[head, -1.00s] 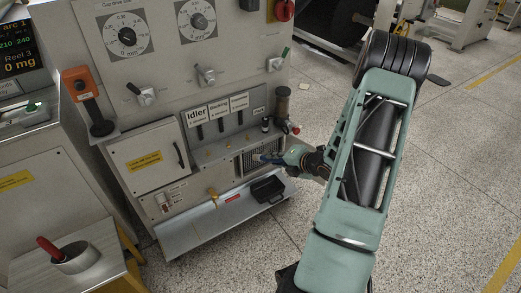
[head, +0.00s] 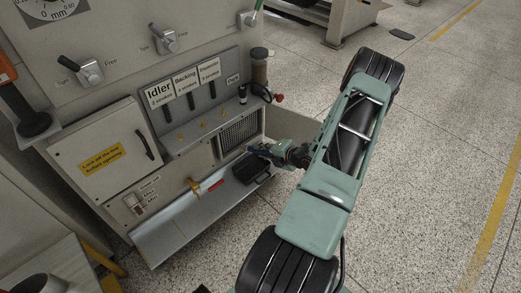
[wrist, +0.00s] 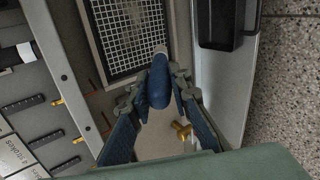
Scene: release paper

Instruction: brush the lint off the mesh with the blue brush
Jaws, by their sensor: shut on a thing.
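The mesh (head: 240,132) is a light grid in a dark frame, set low in the machine's front panel. In the wrist view the mesh (wrist: 128,22) fills the upper middle. My gripper (head: 272,151) is in front of its lower right side. In the wrist view my gripper (wrist: 158,104) is shut on the blue brush (wrist: 158,82), whose rounded blue handle shows between the fingers. The brush's pale far end lies at the mesh's lower right corner; I cannot tell whether it touches. I cannot make out lint on the visible grid.
A black tray (head: 252,171) sits just below the mesh and shows at right in the wrist view (wrist: 217,22). A brass fitting (head: 194,186) sticks out on the left. Open floor (head: 420,180) lies right.

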